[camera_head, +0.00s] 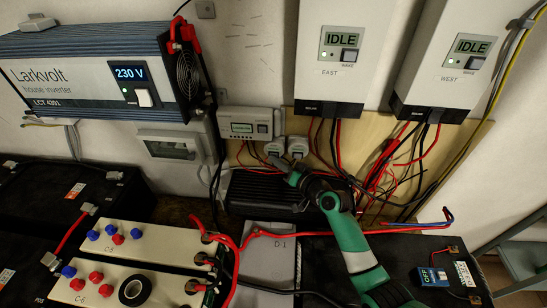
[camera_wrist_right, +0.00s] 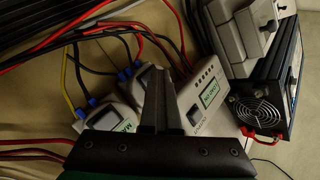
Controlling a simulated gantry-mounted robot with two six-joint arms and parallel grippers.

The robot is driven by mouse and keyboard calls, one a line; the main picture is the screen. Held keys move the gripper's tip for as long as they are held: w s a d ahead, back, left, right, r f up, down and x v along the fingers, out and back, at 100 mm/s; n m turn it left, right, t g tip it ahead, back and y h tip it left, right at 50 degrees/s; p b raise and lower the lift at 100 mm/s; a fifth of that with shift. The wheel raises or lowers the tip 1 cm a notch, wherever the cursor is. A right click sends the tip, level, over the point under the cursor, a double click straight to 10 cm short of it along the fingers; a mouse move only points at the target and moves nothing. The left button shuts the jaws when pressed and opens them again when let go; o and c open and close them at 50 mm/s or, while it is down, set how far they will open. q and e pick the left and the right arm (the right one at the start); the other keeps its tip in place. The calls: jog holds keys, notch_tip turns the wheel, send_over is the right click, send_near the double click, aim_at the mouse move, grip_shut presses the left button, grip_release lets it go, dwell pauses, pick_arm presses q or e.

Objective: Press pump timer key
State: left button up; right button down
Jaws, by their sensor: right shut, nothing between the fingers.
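Two small light-grey units, the left one (camera_head: 275,147) and the right one (camera_head: 298,146), sit on the wall board below a wider grey controller. I cannot tell which is the pump timer; its key is not clearly visible. My right gripper (camera_head: 275,162) is shut and empty, its tip close below the left small unit; contact cannot be told. In the right wrist view, the shut fingers (camera_wrist_right: 157,75) partly cover one small unit (camera_wrist_right: 148,78). The other small unit (camera_wrist_right: 119,120), with green lettering, shows left of the fingers. My left gripper is out of view.
The controller (camera_head: 250,125) has a lit display and a square button. The Larkvolt inverter (camera_head: 80,75) is at left, the EAST (camera_head: 335,60) and WEST (camera_head: 450,60) units at right. Red and black cables (camera_head: 375,165) hang nearby. Batteries (camera_head: 100,245) fill the lower left.

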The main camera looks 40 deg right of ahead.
jog(key=shift+s+a+p, duration=0.55)
jog(key=shift+a+p, duration=0.1)
jog(key=shift+p, duration=0.1)
jog(key=s+a+p, duration=0.1)
jog(key=a+p, duration=0.1)
jog(key=s+a+p, duration=0.1)
jog(key=s+a, duration=0.1)
jog(key=shift+s+p, duration=0.1)
jog(key=shift+p, duration=0.25)
jog(key=shift+r, duration=0.1)
dwell(0.7)
